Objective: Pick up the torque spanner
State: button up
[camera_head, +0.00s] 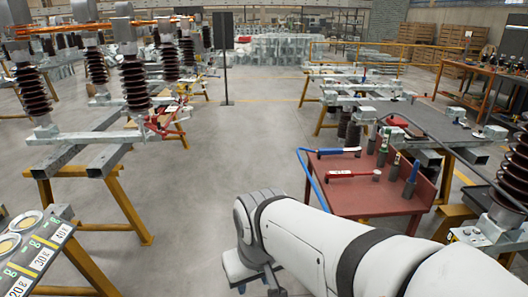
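Two long-handled tools lie on a red cart top (375,203). One has a red handle (345,174) and lies nearer to me. The other has a blue handle (338,151) and lies behind it. Either may be the torque spanner; I cannot tell which at this size. My white arm crosses the lower right, in front of the cart's near side. My gripper (262,281) hangs at the bottom edge, left of the cart and apart from both tools. Its fingertips are not clearly visible, so I cannot tell whether it is open.
Several upright bottles or canisters (382,155) stand on the cart's right side. A blue rail (309,180) borders its left side. Steel frames on yellow trestles (127,209) with brown insulators stand left, and more stand right. The grey floor (230,150) between them is clear.

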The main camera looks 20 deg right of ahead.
aim_at(376, 173)
jog(key=z, duration=0.4)
jog(key=i, duration=1.3)
jog(key=z, duration=1)
jog(key=i, duration=0.4)
jog(key=z, duration=0.35)
jog(key=k, duration=0.7)
jog(key=z, duration=0.2)
jog(key=i, duration=0.7)
jog(key=u, duration=0.1)
